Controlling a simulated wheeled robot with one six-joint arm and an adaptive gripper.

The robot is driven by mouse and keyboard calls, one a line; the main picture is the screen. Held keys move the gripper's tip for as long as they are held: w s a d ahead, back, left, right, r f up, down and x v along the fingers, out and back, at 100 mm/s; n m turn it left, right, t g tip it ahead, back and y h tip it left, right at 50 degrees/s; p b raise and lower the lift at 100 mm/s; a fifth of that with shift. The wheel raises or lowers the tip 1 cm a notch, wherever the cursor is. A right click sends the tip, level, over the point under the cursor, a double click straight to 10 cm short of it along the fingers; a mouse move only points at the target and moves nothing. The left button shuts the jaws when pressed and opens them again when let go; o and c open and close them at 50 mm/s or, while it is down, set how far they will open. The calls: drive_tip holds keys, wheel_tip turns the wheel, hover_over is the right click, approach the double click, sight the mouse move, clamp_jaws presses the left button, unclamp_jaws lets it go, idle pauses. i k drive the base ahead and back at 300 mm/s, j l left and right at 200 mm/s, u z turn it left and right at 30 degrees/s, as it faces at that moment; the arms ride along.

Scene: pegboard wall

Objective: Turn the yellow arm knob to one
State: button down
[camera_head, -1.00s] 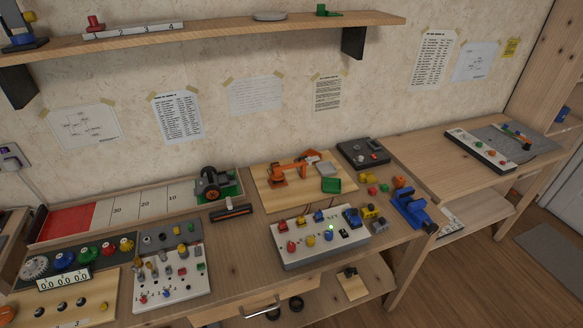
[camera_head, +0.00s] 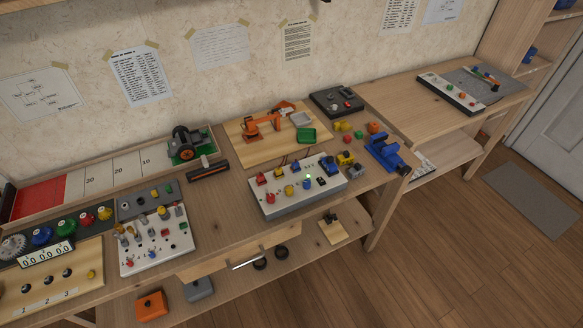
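A white control box (camera_head: 275,212) stands on the workbench in front of the small orange robot arm (camera_head: 262,124). Its top carries several coloured knobs, and a yellow knob (camera_head: 289,190) sits near its front middle, between a red knob (camera_head: 271,198) and a blue knob (camera_head: 306,184). A small green light (camera_head: 308,177) glows on the box. The yellow knob's pointer and any number marks are too small to read. My gripper is not in view.
A switch panel (camera_head: 138,266) and a board with coloured wheels (camera_head: 62,238) lie to the left. A blue vise (camera_head: 384,152) is at the bench's right edge. The lower shelf holds an orange box (camera_head: 151,305).

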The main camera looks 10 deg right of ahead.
sight(289, 191)
drive_tip(key=k+u, duration=0.15)
drive_tip(key=u, duration=0.2)
drive_tip(key=k+j+u, duration=0.15)
drive_tip(key=u, duration=0.2)
drive_tip(key=k+j+u, duration=0.1)
drive_tip(key=u, duration=0.25)
